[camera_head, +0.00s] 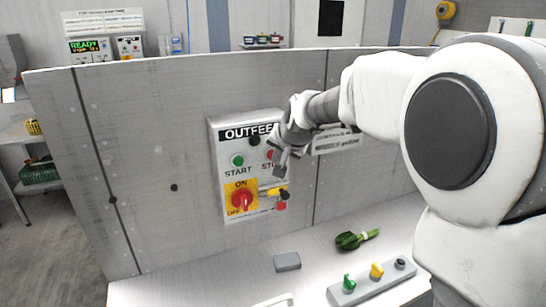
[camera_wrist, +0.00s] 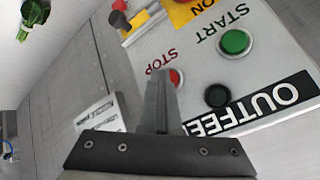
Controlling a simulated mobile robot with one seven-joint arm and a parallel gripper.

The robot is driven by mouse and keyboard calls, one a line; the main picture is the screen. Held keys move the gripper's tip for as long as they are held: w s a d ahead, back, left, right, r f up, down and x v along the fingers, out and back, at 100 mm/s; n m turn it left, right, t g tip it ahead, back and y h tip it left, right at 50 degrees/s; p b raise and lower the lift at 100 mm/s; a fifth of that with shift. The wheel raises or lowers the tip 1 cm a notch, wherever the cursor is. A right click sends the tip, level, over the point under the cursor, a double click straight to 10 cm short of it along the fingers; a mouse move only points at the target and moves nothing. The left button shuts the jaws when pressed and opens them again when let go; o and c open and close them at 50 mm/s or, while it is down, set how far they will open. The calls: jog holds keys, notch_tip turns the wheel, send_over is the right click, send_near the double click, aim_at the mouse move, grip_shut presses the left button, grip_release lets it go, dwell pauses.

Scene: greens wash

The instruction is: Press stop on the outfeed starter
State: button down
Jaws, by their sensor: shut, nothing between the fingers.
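The outfeed starter (camera_head: 230,180) is a light grey box on the upright grey panel. It carries a green START button (camera_head: 237,160), a red STOP button (camera_head: 269,155), a black round fitting (camera_head: 254,140) and a red rotary switch (camera_head: 242,199) on a yellow plate. My gripper (camera_head: 279,172) is shut and empty in front of the box's right side, partly covering STOP. In the wrist view the closed fingertips (camera_wrist: 161,78) lie just beside the STOP button (camera_wrist: 177,78), overlapping its edge. I cannot tell whether they touch it. START (camera_wrist: 235,42) is clear.
A yellow and black item and a red piece (camera_head: 281,206) hang by the switch. Below, the bench holds a grey block (camera_head: 287,262), a bundle of greens (camera_head: 352,240) and a strip with green, yellow and black knobs (camera_head: 372,284). A label (camera_head: 336,142) is right of the box.

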jog(key=shift+s+d+b, duration=0.3)
jog(key=shift+s+b, duration=0.15)
jog(key=shift+s, duration=0.25)
jog(key=shift+s, duration=0.1)
jog(key=shift+s+d+b, duration=0.35)
jog(key=shift+s+b, duration=0.1)
jog(key=shift+s, duration=0.3)
jog(key=shift+s+d+b, duration=0.3)
jog(key=shift+s+b, duration=0.15)
jog(key=shift+s, duration=0.3)
jog(key=shift+s+d+b, duration=0.35)
jog(key=shift+s+b, duration=0.1)
jog(key=shift+s, duration=0.3)
jog(key=s+d+f+n+g+h, duration=0.1)
jog(key=s+d, duration=0.2)
jog(key=s, duration=0.6)
jog(key=s+d+f+n+g, duration=0.1)
jog(key=s+d, duration=0.3)
jog(key=s, duration=0.6)
jog(key=s+d+f+n+h, duration=0.1)
jog(key=s+d+f+n, duration=0.1)
jog(key=s, duration=0.8)
jog(key=shift+s+d+f+g+h, duration=0.2)
jog(key=shift+d+f+g+h, duration=0.15)
jog(key=shift+d+f, duration=0.35)
